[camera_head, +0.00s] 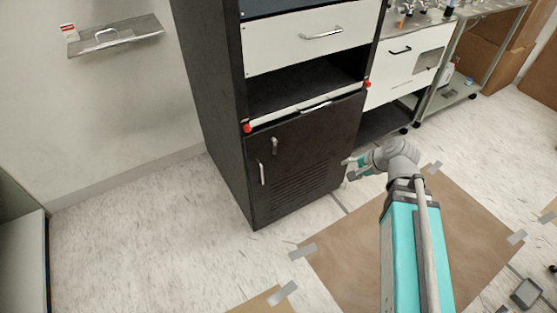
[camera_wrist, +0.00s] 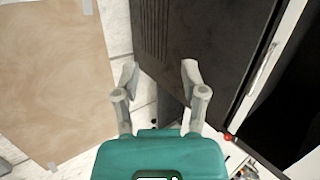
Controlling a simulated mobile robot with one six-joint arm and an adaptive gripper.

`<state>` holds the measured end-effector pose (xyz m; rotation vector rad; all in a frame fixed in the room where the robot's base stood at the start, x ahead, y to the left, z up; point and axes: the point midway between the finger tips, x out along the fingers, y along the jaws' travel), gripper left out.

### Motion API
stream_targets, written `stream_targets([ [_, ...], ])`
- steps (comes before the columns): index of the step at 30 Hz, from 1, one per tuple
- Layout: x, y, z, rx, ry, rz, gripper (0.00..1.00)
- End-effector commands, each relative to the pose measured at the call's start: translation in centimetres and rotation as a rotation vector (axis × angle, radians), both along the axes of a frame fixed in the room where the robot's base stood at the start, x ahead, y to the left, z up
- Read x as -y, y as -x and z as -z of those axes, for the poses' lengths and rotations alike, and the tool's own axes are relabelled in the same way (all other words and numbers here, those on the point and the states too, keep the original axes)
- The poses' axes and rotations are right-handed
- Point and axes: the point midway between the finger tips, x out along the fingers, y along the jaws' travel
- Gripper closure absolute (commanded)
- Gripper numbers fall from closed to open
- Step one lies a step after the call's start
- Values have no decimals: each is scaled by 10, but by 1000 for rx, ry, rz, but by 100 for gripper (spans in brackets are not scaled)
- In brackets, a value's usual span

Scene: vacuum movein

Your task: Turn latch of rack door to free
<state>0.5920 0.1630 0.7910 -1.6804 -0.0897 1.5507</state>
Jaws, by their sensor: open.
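The black rack stands in the middle of the head view, with its black rack door (camera_head: 310,165) closed at the bottom. My gripper (camera_head: 346,168) is beside the door's right edge, well to the right of the latch. In the wrist view my gripper (camera_wrist: 160,76) is open and empty between its fingers. The rack door (camera_wrist: 205,50) fills the upper right there, with its vent slots partly showing. The latch is not seen in the wrist view.
A white drawer (camera_head: 305,38) and an open bay with red knobs (camera_head: 247,128) are above the door. A wall shelf (camera_head: 115,36) is at left. A brown floor sheet (camera_head: 340,255) lies taped in front, also at left in the wrist view (camera_wrist: 55,80).

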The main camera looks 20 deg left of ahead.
Motion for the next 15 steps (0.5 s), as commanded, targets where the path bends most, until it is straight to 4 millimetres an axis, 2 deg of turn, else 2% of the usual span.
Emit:
stream_targets([
  [1, -9, -3, 17, -9, -43, 28, 45],
  [15, -80, -22, 60, -178, -488, 312, 45],
])
